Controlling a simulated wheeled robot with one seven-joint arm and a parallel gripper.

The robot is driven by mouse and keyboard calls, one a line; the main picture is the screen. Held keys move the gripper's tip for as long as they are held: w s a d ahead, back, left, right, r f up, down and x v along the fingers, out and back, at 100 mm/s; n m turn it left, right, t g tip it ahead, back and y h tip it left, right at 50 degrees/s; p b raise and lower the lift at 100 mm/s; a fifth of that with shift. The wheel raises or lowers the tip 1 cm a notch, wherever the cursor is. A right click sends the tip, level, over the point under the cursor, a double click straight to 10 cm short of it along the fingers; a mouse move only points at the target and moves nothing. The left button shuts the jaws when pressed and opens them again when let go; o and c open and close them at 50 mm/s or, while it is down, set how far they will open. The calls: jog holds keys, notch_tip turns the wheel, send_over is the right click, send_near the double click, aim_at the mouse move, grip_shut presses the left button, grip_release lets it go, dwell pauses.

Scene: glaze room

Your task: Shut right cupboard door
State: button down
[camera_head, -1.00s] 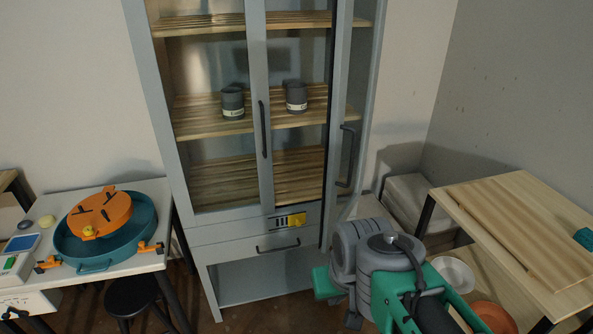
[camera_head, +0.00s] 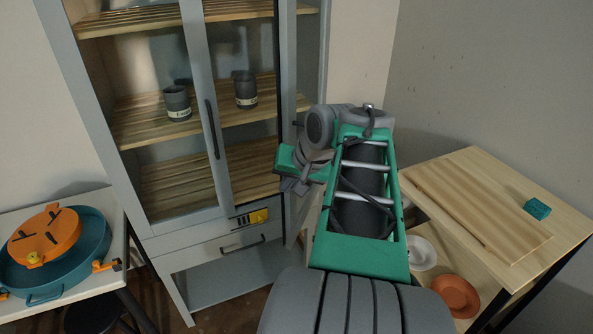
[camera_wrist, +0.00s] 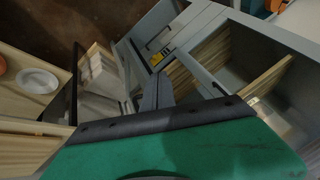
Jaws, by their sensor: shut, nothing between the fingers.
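The right cupboard door (camera_head: 288,65) is a grey framed glass door on the tall grey cupboard (camera_head: 160,230). It stands ajar, swung out from the opening. The gripper is shut and empty. In the wrist view its dark fingers (camera_wrist: 156,90) point towards the cupboard front and the drawer. The left cupboard door (camera_head: 200,100) is closed, with a dark upright handle.
Dark mugs (camera_head: 177,102) stand on the middle shelf. A drawer (camera_head: 235,246) lies below the doors. A wooden table (camera_head: 570,215) stands at the right, with a white bowl (camera_head: 421,254) and an orange bowl (camera_head: 456,297) lower down. A white table (camera_head: 95,285) is at the left.

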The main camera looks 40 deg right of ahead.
jog(key=s+d+r+m+t, duration=0.1)
jog(key=s+d+r+m, duration=0.2)
jog(key=d, duration=0.6)
jog(key=w+a+r+p+x, duration=0.1)
jog(key=x, duration=0.9)
jog(key=shift+w+a+f+n+h+p, duration=0.2)
jog(key=shift+w+f+n+h+p, duration=0.15)
jog(key=shift+w, duration=0.2)
jog(key=shift+r, duration=0.1)
